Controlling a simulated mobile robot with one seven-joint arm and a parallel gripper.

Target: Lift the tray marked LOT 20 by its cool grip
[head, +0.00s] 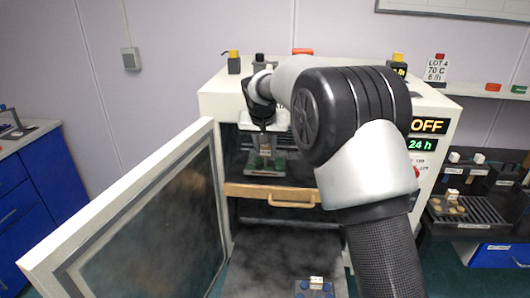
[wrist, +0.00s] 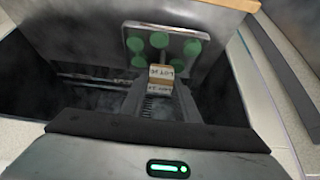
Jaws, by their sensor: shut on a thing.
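A small metal tray with several green discs (wrist: 190,48) is in front of my gripper in the wrist view. Its pale tan grip block (wrist: 160,76) carries a label that appears upside down; I cannot read its lot number surely. My gripper (wrist: 160,92) is shut on this block. In the head view the same tray (head: 265,172) is inside the open oven (head: 330,95), above the wooden-fronted shelf (head: 270,193), with my gripper (head: 264,128) over it. I cannot tell whether the tray touches the shelf.
The oven door (head: 130,220) stands open at the left. A tray with blue discs (head: 315,288) is at the bottom centre. Another with tan discs (head: 447,205) is on the black rack (head: 475,222) at the right. Small blocks stand on the oven top. The display reads OFF.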

